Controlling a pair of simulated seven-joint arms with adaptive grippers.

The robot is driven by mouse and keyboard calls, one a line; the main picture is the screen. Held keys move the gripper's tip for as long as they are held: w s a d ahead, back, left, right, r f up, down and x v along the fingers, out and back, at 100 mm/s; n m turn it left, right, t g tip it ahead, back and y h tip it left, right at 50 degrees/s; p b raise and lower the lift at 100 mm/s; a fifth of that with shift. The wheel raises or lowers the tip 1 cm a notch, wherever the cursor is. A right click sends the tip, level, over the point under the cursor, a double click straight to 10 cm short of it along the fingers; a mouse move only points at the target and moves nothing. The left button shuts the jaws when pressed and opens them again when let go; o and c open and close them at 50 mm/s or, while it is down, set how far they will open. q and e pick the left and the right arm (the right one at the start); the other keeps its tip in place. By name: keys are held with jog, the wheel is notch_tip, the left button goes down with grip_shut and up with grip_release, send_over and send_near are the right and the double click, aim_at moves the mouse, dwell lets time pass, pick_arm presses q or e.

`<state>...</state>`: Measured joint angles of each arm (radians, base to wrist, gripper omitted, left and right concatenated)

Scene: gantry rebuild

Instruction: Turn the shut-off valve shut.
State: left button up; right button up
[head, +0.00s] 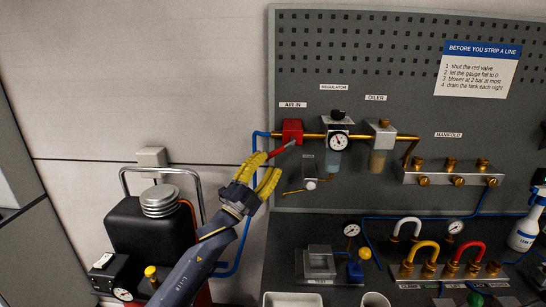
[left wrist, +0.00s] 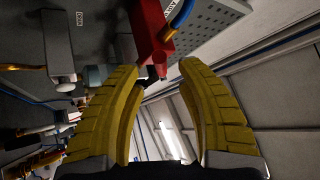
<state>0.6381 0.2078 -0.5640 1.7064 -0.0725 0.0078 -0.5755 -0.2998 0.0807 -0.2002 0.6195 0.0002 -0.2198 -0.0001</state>
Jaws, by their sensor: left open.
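The red shut-off valve (head: 292,130) sits on the brass line at the left of the grey panel, under the AIR IN label. Its red lever (head: 283,148) slants down and left from the body, toward my left gripper. My left gripper (head: 270,163) has yellow fingers, spread open, with the lever's outer end at or between the fingertips. In the left wrist view the red valve (left wrist: 150,32) is beyond the open fingertips (left wrist: 160,68), and I cannot tell whether either finger touches the lever. My right gripper is not in view.
The regulator gauge (head: 338,141) and oiler (head: 379,142) stand right of the valve. A small silver valve (head: 310,185) is below it. A blue hose (head: 250,190) runs down beside my left gripper. A black tank (head: 150,230) stands at the left.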

pick_arm(q)
jog(key=shift+v, duration=1.6)
jog(key=shift+o, duration=0.3)
jog(key=shift+w+r, duration=0.1)
jog(key=shift+r, duration=0.15)
jog(key=c, duration=0.4)
jog(key=r+m+g+h, duration=0.1)
jog(key=r+g+h, duration=0.1)
jog(key=r+m+g+h, duration=0.1)
jog(key=r+g+h, duration=0.1)
jog(key=r+h, duration=0.1)
jog(key=shift+w+d+r+m+g, duration=0.1)
jog(key=shift+w+r+m+g, duration=0.1)
jog(key=shift+w+m+g, duration=0.1)
grip_shut()
jog(key=w+a+r+n+g+y, duration=0.2)
jog(key=a+r+n+g+y, duration=0.35)
jog(key=a+g, duration=0.6)
jog(key=w+d+f+g, duration=0.1)
jog(key=d+f, duration=0.3)
jog(key=d, duration=0.9)
jog(key=shift+w+f+h, duration=0.2)
jog(key=shift+h, duration=0.25)
